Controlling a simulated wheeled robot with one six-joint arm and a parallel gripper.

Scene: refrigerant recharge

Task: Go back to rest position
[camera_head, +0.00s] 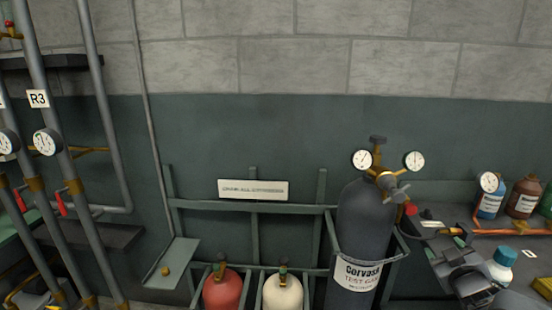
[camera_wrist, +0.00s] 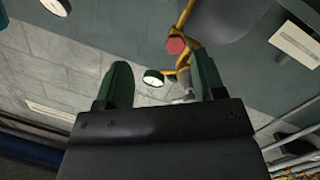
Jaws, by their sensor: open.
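My gripper (camera_wrist: 163,78) is open in the wrist view, with its two green fingers apart and nothing held between them. Beyond the fingers are a round white gauge (camera_wrist: 153,78), a brass pipe and a red knob (camera_wrist: 176,45). The knob is near the right finger, and I cannot tell whether they touch. In the head view, the dark grey Corvask test gas cylinder (camera_head: 358,235) stands upright in the rack. It has two gauges and a red knob (camera_head: 411,209) on its brass regulator. A dark grey arm part, likely mine, shows at the lower right; the gripper's fingers are not clear there.
A red cylinder (camera_head: 222,290) and a cream cylinder (camera_head: 283,291) stand left of the grey one. Pipes with gauges (camera_head: 46,142) and red levers fill the left side. A bench at right holds several bottles (camera_head: 490,203) and a copper pipe. The wall above is clear.

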